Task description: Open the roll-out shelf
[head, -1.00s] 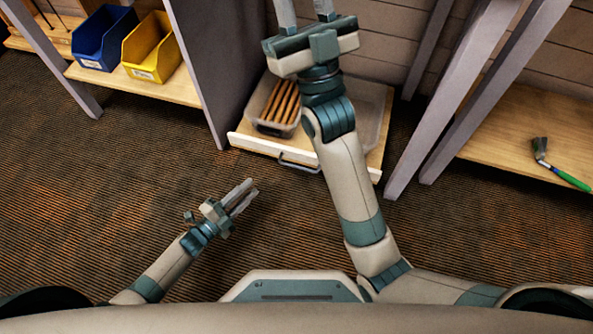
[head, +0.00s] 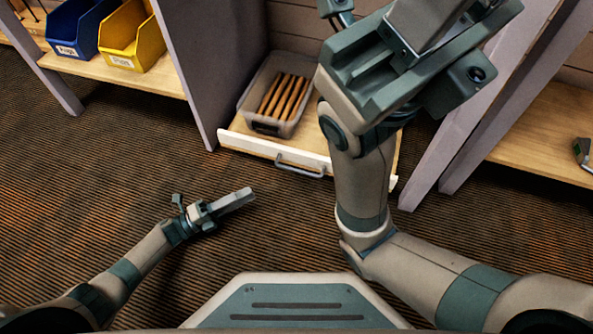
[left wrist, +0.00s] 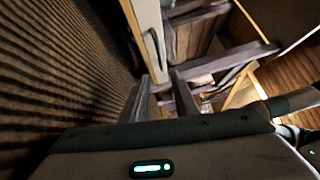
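The roll-out shelf is a low wooden board with a pale front panel (head: 245,145) and a grey bar handle (head: 300,168). It sits between two grey uprights, its front about level with their feet. My left gripper (head: 250,195) is low over the carpet, in front of and left of the handle, empty and apart from it. In the left wrist view its fingers (left wrist: 162,80) are parted, with the front panel (left wrist: 147,22) and handle (left wrist: 154,48) beyond them. My right gripper is raised close to the head camera, over the shelf's right side; its fingertips cannot be made out.
A clear bin (head: 250,98) with several brown sticks stands on the shelf. Blue (head: 75,35) and yellow (head: 135,45) bins sit on the left shelf. The carpet before the handle is clear.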

